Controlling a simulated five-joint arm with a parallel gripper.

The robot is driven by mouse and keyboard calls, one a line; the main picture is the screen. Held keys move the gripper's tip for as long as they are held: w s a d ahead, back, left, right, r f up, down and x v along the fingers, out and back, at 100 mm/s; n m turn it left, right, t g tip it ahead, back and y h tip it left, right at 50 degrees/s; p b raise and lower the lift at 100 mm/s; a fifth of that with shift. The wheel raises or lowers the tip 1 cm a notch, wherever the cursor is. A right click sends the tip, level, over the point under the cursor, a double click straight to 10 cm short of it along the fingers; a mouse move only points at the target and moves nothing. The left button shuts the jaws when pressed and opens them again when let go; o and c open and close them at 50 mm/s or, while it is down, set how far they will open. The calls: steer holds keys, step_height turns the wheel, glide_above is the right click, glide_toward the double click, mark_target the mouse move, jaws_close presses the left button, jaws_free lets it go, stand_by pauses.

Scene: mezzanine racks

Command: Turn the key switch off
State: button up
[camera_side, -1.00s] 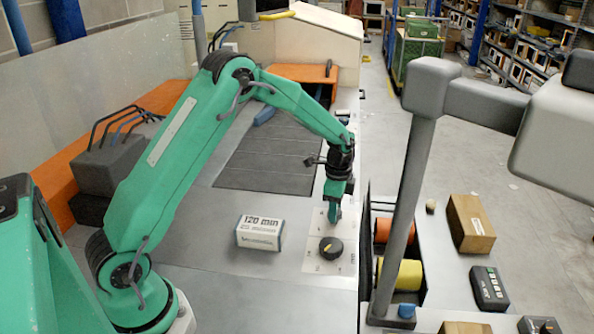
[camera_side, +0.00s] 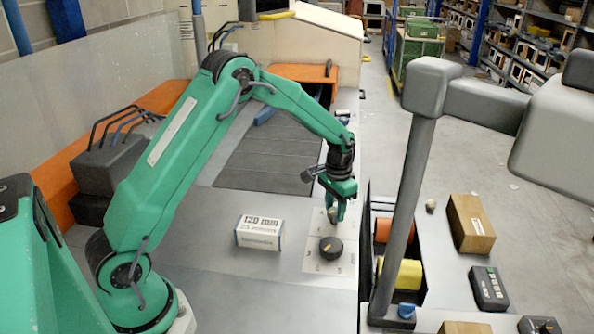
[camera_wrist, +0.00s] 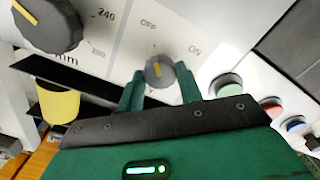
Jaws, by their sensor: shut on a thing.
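The key switch (camera_wrist: 160,70) is a small grey knob with a yellow line, on a pale panel (camera_wrist: 125,48) printed OFF and ON. In the wrist view its line points up and slightly left, toward the OFF print rather than ON. My gripper (camera_wrist: 160,88) is shut on the key switch, with one green finger on each side of it. In the side view my gripper (camera_side: 336,213) is down at the far part of the panel (camera_side: 318,262), and it hides the switch there.
A large black dial (camera_side: 331,249) sits on the same panel, close to my gripper. A white printed box (camera_side: 260,233) stands to the left. Orange (camera_side: 382,230) and yellow (camera_side: 400,273) rolls lie in a dark recess to the right. Round buttons (camera_wrist: 227,84) show beside the switch.

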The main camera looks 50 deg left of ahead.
mark_target(335, 211)
steer(key=shift+n, duration=0.6)
steer(key=o, duration=1)
step_height(335, 211, up, 8)
steer(key=shift+f, duration=0.25)
steer(key=shift+r, duration=0.2)
